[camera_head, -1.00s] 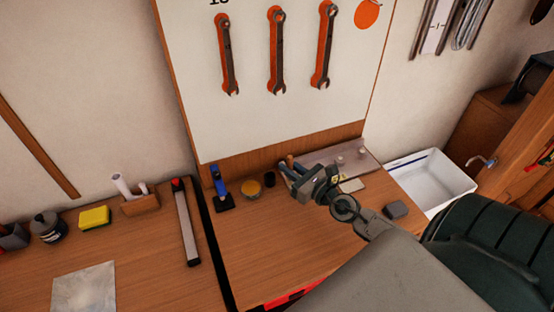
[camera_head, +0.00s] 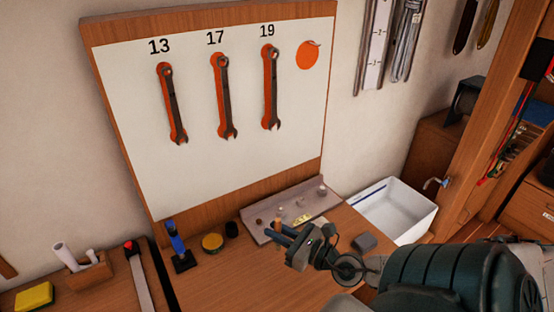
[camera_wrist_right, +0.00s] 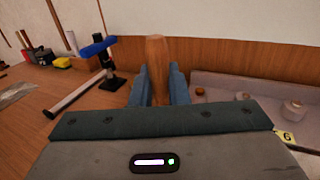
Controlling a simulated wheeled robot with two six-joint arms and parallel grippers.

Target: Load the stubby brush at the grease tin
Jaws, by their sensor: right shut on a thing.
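My right gripper (camera_head: 278,234) is shut on a wooden handle (camera_wrist_right: 156,60), which stands upright between the blue fingers in the right wrist view. It looks like the stubby brush; its bristle end is hidden behind the gripper body. In the head view the handle shows as a small brown piece at the fingertips. I cannot make out the tin in the right wrist view. My left gripper is not in view.
A blue-topped stand (camera_head: 178,245) is left of the tin. A grey tray (camera_head: 320,203) with small parts lies behind the gripper.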

